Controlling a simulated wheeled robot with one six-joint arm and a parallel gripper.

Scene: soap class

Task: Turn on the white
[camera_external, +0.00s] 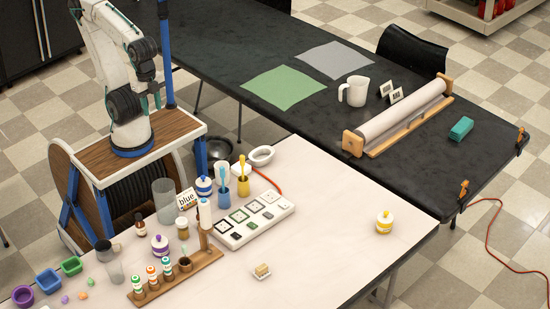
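The task line does not name a full object, and several white things are in view. A long white panel (279,220) with square dark-and-white tiles lies on the light table. A round white dish-like device (262,156) stands behind it at the table's back edge, with a red cord beside it. A white pitcher (355,91) stands on the dark table. My arm is folded up above its wooden cart at the left. My gripper (152,101) hangs near the arm's base, away from all of these; its fingers are too small to tell open or shut.
A wooden rack (205,262) with small bottles stands at the light table's front, near a "blue" card (186,199), cups and jars. The light table's right half is mostly clear.

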